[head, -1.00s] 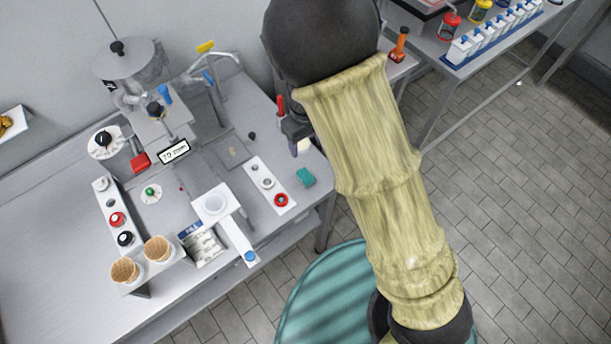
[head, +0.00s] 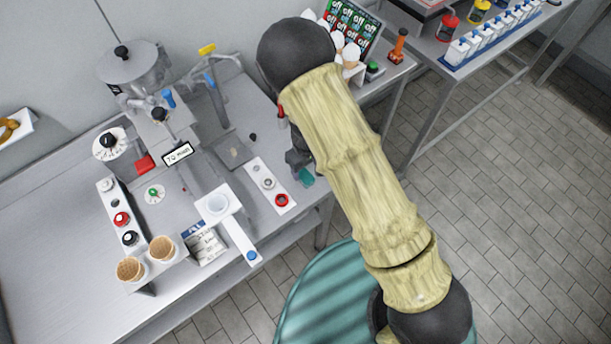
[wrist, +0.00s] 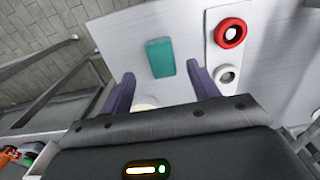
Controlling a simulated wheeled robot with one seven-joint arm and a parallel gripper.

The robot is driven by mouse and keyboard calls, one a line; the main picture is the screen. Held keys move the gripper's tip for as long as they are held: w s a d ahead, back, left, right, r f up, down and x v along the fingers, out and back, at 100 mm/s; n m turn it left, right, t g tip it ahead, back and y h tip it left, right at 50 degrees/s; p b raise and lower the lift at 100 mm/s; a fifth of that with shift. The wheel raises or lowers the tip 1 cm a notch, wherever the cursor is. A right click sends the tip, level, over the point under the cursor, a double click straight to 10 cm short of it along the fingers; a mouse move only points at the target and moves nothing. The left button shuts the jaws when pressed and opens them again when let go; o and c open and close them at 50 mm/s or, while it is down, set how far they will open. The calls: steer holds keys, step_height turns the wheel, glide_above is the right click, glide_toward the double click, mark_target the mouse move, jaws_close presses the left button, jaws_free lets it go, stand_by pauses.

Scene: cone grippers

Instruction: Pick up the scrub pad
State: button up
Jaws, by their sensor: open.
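The scrub pad (head: 306,178) is a small teal block lying flat on the metal table near its right edge, partly hidden by my gripper in the head view. In the wrist view the scrub pad (wrist: 160,58) lies whole and uncovered, beyond my fingertips and between their lines. My gripper (wrist: 162,82) is open, with two purple fingers apart and nothing held between them. In the head view my gripper (head: 300,160) is mostly hidden behind my arm, just above and left of the pad.
A white panel with a red ring (head: 281,201) and a white ring stands left of the pad. A pale round thing (wrist: 145,103) shows between my fingers, partly hidden.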

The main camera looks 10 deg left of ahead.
mark_target(305, 175)
steer(key=shift+f, duration=0.1)
steer(key=shift+s+a+f+p, duration=0.1)
steer(key=shift+f+p, duration=0.5)
steer(key=shift+f, duration=0.65)
steer(key=shift+a+f+p, duration=0.1)
steer(key=shift+f+p, duration=0.45)
steer(key=shift+f, duration=0.65)
steer(key=shift+c, duration=0.4)
steer(key=c, duration=1)
